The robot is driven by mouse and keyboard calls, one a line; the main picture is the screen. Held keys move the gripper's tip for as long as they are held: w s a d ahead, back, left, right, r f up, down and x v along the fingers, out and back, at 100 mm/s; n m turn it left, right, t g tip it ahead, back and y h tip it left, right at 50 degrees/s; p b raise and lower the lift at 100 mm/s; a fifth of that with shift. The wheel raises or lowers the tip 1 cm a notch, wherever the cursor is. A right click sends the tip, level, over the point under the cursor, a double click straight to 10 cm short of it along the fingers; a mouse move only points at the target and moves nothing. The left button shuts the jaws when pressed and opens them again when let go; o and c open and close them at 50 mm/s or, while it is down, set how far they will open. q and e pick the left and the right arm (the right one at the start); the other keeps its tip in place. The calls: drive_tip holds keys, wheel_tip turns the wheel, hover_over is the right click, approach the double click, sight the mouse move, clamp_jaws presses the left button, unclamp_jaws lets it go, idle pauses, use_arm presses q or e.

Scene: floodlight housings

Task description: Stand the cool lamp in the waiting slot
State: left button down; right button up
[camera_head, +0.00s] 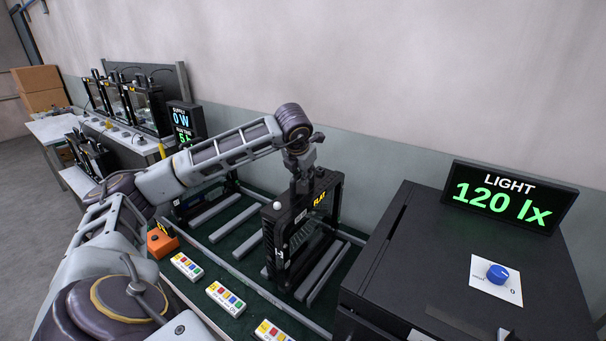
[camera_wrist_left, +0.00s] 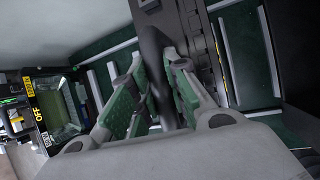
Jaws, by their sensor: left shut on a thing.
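A black floodlight housing (camera_head: 283,245) with a yellow "FLAT" label stands upright on the green bench among grey rails, in the head view. My left gripper (camera_head: 303,178) is above it and shut on its top handle. In the left wrist view, the green-padded fingers (camera_wrist_left: 155,95) close on a dark handle (camera_wrist_left: 158,60). Whether the housing's foot rests between the rails or hangs just above them, I cannot tell. Another framed housing (camera_wrist_left: 62,105), with a yellow "OFF" label, stands at the left in the wrist view. My right gripper is out of view.
Grey rails (camera_head: 215,213) mark bare slots to the left of the held housing. Coloured button panels (camera_head: 226,298) line the front edge, with an orange box (camera_head: 162,242) at the left. A black cabinet (camera_head: 415,265) with a "120 lx" display (camera_head: 508,199) stands close at the right.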

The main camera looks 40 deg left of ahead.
sight(304, 188)
use_arm(q)
drive_tip(key=shift+d+f+b, duration=0.1)
drive_tip(key=shift+f+b, duration=1.4)
drive_tip(key=shift+b, duration=0.1)
idle(3.6)
drive_tip(key=shift+d+f+b, duration=0.15)
drive_tip(key=shift+f+b, duration=0.2)
drive_tip(key=shift+f, duration=0.15)
idle(0.6)
drive_tip(key=c, duration=1.3)
unclamp_jaws()
drive_tip(key=shift+s, duration=0.1)
drive_tip(key=shift+s+f, duration=0.1)
drive_tip(key=shift+f, duration=0.15)
drive_tip(key=shift+v, duration=0.75)
drive_tip(key=v, duration=1.1)
